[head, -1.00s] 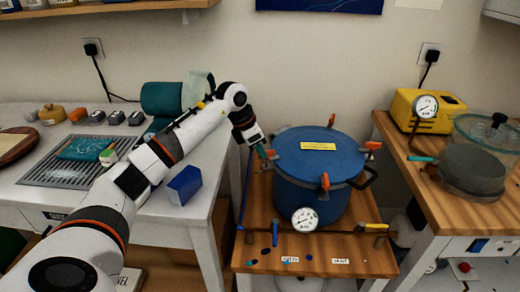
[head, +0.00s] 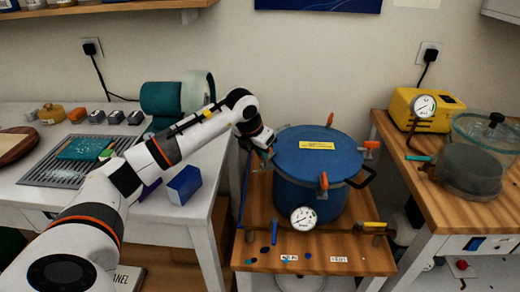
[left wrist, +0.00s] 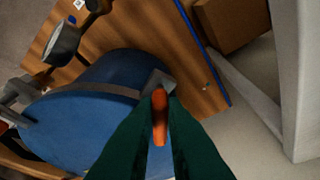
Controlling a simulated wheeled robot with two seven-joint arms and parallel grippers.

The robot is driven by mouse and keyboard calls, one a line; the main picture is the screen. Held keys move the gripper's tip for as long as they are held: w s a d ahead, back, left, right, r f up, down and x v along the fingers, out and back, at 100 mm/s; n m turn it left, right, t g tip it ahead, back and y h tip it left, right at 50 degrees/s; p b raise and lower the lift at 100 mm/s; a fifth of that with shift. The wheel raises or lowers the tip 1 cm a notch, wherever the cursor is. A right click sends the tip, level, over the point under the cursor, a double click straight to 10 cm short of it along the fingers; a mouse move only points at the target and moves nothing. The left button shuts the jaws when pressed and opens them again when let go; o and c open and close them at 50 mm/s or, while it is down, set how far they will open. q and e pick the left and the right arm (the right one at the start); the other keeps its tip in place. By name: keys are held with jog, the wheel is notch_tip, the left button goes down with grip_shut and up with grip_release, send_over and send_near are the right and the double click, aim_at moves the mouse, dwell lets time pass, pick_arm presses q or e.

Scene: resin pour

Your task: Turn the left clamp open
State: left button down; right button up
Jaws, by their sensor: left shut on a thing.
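The blue pressure pot (head: 312,165) stands on the low wooden table, its lid on. Orange clamps sit around the lid: one at the back (head: 330,120), one at the right (head: 371,146) and one at the front (head: 323,181). My left gripper (head: 272,151) is at the pot's left rim. My right gripper is not in view.
A pressure gauge (head: 303,218) and a yellow-handled valve (head: 372,226) are at the pot's front. A blue box (head: 184,185) lies on the left white table. A glass-lidded chamber (head: 474,165) stands on the right bench.

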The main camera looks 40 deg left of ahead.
pick_arm(q)
jog(key=n+y, duration=0.1)
jog(key=n, duration=0.3)
jog(key=d+n+g+y, duration=0.1)
jog(key=n, duration=0.3)
jog(key=w+d+n+y+b, duration=0.1)
jog(key=n+y, duration=0.1)
jog(key=n, duration=0.1)
jog(key=shift+r+n+g, duration=0.1)
jog(key=shift+n+g, duration=0.3)
jog(key=shift+a, duration=0.1)
jog(key=c, duration=1.5)
grip_release()
jog(key=v, duration=1.2)
jog(key=shift+w+p, duration=0.1)
jog(key=shift+p, duration=0.3)
